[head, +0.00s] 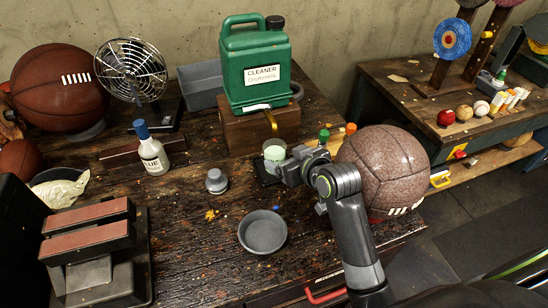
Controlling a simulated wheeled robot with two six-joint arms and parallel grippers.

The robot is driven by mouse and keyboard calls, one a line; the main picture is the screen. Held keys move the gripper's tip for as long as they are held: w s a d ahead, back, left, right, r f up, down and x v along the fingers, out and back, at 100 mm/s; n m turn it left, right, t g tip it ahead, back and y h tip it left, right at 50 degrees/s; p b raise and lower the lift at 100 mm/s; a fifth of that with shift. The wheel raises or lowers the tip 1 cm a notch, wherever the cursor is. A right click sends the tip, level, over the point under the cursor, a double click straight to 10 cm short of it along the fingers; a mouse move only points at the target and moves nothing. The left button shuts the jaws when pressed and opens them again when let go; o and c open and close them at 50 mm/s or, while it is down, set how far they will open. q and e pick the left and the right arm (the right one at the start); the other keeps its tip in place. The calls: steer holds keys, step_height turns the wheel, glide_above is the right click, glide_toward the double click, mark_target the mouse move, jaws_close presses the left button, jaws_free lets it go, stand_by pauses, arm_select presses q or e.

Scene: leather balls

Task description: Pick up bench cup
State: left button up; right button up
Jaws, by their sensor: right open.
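A small clear cup with pale green contents (274,149) stands upright on a dark pad (264,176) below the tap of the green cleaner jug. It looks like the bench cup. My right gripper (281,168) is open, low at the near right side of the cup. Its fingertips overlap the cup's lower part in the picture. I cannot tell whether they touch the cup or lie around it. My left gripper is not in view.
The green cleaner jug (255,62) stands on a wooden block (245,134) behind the cup. A speckled brown ball (388,165) sits close to the right of my arm. A grey bowl (262,231), grey-capped jar (216,181) and glue bottle (151,153) stand nearby.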

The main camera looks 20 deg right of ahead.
mark_target(275, 160)
step_height(275, 160, down, 4)
steer(key=shift+w+a, duration=0.1)
steer(key=shift+w, duration=0.45)
steer(key=shift+w+a+f, duration=0.15)
steer(key=shift+w+f, duration=0.2)
steer(key=shift+w, duration=0.2)
steer(key=x, duration=0.5)
steer(key=shift+w, duration=0.1)
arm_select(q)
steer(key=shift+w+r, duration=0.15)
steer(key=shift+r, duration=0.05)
arm_select(e)
steer(key=c, duration=1.2)
